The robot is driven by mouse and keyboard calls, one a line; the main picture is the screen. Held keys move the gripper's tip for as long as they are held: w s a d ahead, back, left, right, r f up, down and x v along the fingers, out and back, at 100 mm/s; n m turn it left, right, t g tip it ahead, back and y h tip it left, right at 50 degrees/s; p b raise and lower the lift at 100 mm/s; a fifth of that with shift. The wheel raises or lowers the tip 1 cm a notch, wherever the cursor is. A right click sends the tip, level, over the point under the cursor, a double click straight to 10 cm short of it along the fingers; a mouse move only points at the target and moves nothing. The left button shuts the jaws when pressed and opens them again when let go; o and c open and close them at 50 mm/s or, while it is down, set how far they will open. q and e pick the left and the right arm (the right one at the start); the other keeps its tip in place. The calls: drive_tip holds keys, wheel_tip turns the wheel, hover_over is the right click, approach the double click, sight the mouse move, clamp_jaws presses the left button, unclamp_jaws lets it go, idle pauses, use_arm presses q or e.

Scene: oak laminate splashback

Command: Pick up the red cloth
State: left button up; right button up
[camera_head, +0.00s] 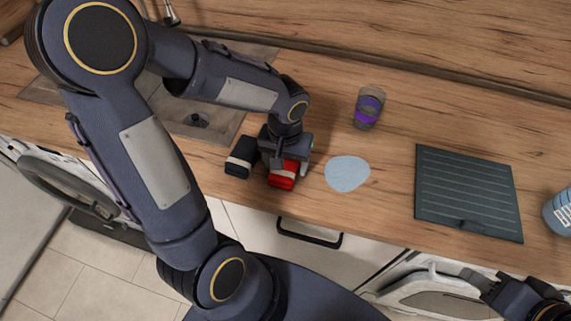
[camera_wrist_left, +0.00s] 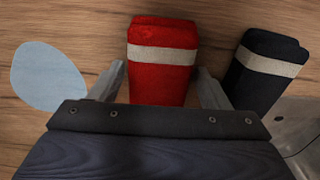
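The red cloth (camera_head: 282,181) is folded into a thick bundle with a pale band and lies on the wooden counter near its front edge. It also shows in the left wrist view (camera_wrist_left: 163,80). My left gripper (camera_head: 290,162) is above it, pointing down. In the wrist view its two fingers stand apart, one on each side of the red cloth, with small gaps, so it looks open around the cloth. The gripper hides part of the cloth in the head view. My right gripper (camera_head: 508,297) is at the bottom right corner, away from the cloth; its fingers are unclear.
A black cloth with a pale band (camera_head: 241,157) lies close beside the red one. A light blue round mat (camera_head: 347,174) lies to the right. A sink (camera_head: 200,119) is behind.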

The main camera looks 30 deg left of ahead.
sight(286, 162)
use_arm(q)
drive_tip(key=c, duration=0.7)
drive_tip(key=shift+c, duration=0.2)
drive_tip(key=shift+w+r, duration=0.1)
drive_tip(key=shift+r, duration=0.4)
wheel_tip(286, 162, up, 2)
drive_tip(key=shift+r, duration=0.25)
drive_tip(key=s+d+r, duration=0.2)
drive_tip(key=r, duration=0.1)
drive_tip(key=s+r, duration=0.1)
drive_tip(key=r, duration=0.1)
drive_tip(key=shift+s+d+r, duration=0.15)
drive_tip(key=shift+s+d, duration=0.25)
drive_tip(key=s+d+r+b, duration=0.1)
drive_tip(key=s+d+r, duration=0.3)
drive_tip(key=s, duration=0.3)
drive_tip(key=shift+s+d+r, duration=0.15)
drive_tip(key=shift+s+d, duration=0.25)
drive_tip(key=shift+d, duration=0.3)
